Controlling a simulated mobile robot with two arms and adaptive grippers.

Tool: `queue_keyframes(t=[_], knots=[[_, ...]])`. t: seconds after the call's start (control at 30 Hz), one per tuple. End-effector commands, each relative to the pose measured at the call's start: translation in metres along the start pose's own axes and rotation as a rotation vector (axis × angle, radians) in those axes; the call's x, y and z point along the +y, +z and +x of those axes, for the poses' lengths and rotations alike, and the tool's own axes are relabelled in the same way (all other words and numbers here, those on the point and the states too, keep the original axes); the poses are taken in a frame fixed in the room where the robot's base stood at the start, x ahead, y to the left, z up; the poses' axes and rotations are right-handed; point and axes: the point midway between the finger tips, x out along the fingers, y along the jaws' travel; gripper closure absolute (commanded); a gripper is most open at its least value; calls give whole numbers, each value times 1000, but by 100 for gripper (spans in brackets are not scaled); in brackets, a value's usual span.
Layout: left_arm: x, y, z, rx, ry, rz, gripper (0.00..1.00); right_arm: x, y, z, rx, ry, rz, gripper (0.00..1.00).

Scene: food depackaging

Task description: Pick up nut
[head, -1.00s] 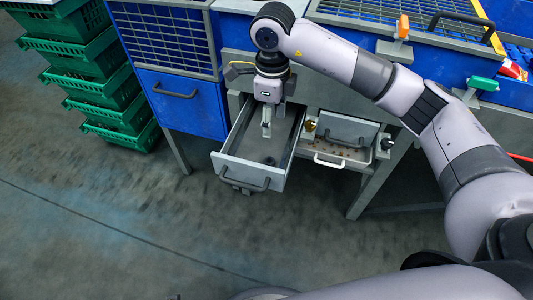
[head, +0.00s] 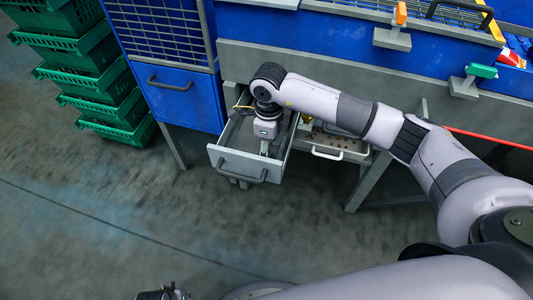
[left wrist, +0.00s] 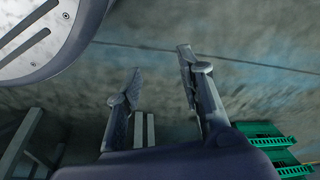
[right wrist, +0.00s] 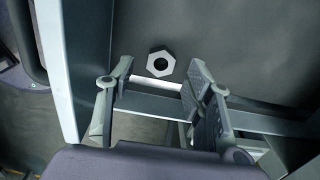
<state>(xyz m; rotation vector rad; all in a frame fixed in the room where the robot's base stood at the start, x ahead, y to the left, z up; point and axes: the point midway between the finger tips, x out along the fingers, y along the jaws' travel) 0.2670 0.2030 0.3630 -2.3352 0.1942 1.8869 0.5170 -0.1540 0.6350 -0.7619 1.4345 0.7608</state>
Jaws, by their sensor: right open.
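The nut (right wrist: 160,63) is a grey metal hexagon with a dark round hole. In the right wrist view it lies flat on the floor of the open grey drawer (head: 228,163), just beyond and between my right fingertips. My right gripper (right wrist: 157,80) is open and empty; in the head view it (head: 264,148) points down inside the drawer. The nut cannot be made out in the head view. My left gripper (left wrist: 160,62) is open and empty, with bare floor beyond it in the left wrist view.
The drawer's walls stand close around my right gripper. A blue cabinet (head: 176,97) and stacked green crates (head: 84,80) stand to the left. The floor in front is clear.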

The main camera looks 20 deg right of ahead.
Motion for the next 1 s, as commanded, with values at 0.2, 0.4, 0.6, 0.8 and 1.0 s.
queue_keyframes(t=[0.2, 0.4, 0.6, 0.8, 1.0], knots=[[-1, -13, -12, 22, -1, -1, 65, 0, 0, 15, -1, 0, 0, 52], [-1, -8, -10, 13, -1, -1, 65, 0, 0, 15, -1, 0, 0, 58], [-1, -5, -9, 7, -1, -1, 65, 0, 0, 15, -1, 0, 0, 71], [-1, -5, -9, 9, -1, -1, 65, 0, 0, 14, -1, 0, 0, 84], [-1, -5, -9, 9, -1, -1, 65, 0, 0, 14, -1, 0, 0, 98]])
